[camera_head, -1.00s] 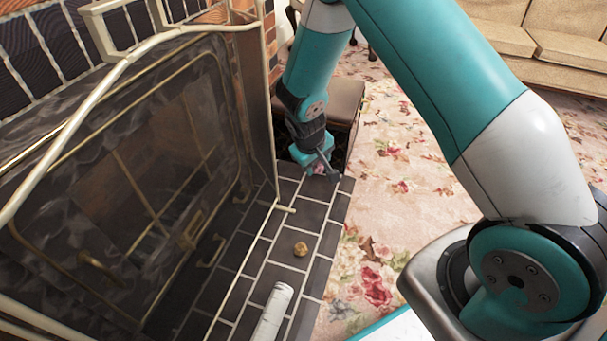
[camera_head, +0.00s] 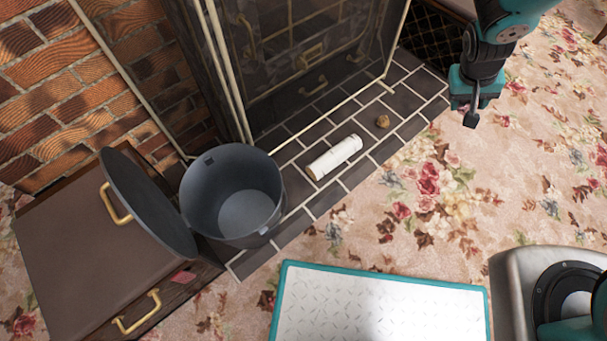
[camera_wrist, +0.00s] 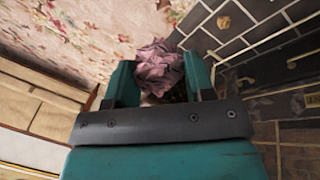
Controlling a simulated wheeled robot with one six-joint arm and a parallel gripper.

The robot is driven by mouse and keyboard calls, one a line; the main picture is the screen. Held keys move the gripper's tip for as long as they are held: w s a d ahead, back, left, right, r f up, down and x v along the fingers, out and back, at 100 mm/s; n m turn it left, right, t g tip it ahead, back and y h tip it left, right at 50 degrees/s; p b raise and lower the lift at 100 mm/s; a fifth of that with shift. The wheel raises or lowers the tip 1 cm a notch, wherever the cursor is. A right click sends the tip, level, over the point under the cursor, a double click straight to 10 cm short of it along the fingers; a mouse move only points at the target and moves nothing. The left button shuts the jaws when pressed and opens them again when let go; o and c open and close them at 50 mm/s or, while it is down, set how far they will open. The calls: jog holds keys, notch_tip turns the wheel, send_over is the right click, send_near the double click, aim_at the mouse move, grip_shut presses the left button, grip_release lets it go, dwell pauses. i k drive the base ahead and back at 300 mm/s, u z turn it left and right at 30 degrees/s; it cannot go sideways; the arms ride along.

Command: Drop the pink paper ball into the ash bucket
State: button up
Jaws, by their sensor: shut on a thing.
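The pink paper ball (camera_wrist: 158,68) is crumpled and sits between the two fingers of my gripper (camera_wrist: 160,82) in the wrist view. My gripper is shut on it. In the head view my gripper (camera_head: 472,112) hangs at the upper right, beyond the hearth's edge and over the carpet; the ball cannot be made out there. The ash bucket (camera_head: 190,195) is a grey round pail at the left of the hearth. Its mouth is open and its inside looks empty. My gripper is well to the right of the bucket.
A dark lid (camera_head: 145,205) with a brass handle leans beside the bucket on a brown chest (camera_head: 75,240). A white roll (camera_head: 334,157) and a small brown ball (camera_head: 382,121) lie on the tiled hearth. The fireplace screen (camera_head: 300,45) stands behind.

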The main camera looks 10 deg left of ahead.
aim_at(229, 226)
jog(key=k, duration=0.7)
jog(key=u, duration=1.1)
jog(key=i, duration=0.5)
jog(key=u, duration=0.05)
